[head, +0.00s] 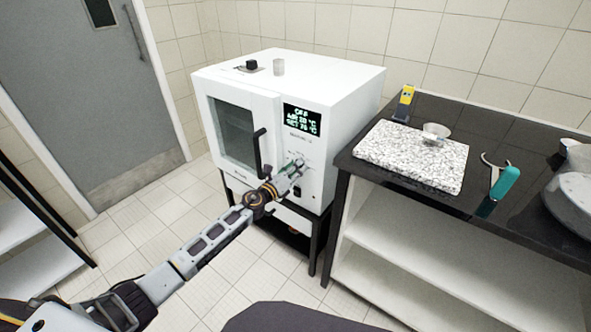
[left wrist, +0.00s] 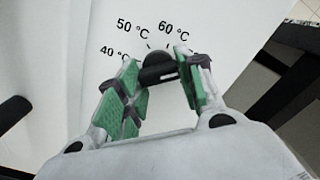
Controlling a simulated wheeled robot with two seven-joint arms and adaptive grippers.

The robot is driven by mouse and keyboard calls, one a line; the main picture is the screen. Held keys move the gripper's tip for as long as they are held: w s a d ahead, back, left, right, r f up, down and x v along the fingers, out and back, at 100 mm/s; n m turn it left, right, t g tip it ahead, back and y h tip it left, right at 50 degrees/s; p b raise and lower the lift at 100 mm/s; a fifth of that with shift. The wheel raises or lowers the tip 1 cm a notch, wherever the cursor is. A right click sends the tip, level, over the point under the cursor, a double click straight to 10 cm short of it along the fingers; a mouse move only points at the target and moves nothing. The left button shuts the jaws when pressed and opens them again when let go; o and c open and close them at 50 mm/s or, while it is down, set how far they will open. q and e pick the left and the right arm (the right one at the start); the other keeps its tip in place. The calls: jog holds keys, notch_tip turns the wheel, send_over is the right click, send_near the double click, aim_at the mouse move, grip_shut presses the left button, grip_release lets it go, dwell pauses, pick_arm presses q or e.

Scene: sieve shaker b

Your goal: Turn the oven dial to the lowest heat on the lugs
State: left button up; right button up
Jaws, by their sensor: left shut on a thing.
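The white oven (head: 262,118) stands on a black-framed stand, its door shut with a black vertical handle. Its green display (head: 302,119) reads OFF on the top line; the lines below are too small to read surely. My left gripper (head: 297,165) is at the lower right of the oven's front panel and covers most of the dial there. In the left wrist view the dark dial (left wrist: 157,72) sits between the green finger pads of my left gripper (left wrist: 163,80), which is shut on it. Printed marks 40, 50 and 60 °C show around it; the other marks are hidden. My right gripper is not in view.
A black worktop (head: 488,140) on the right holds a speckled slab (head: 410,158), a small metal bowl (head: 435,132), a yellow device (head: 404,101) and a green-handled tool (head: 503,183).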

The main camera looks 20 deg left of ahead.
pick_arm(q)
jog(key=o, duration=1)
jog(key=shift+s, duration=0.1)
jog(key=v, duration=1.1)
jog(key=shift+s+a, duration=0.1)
jog(key=shift+s, duration=0.3)
dwell(0.6)
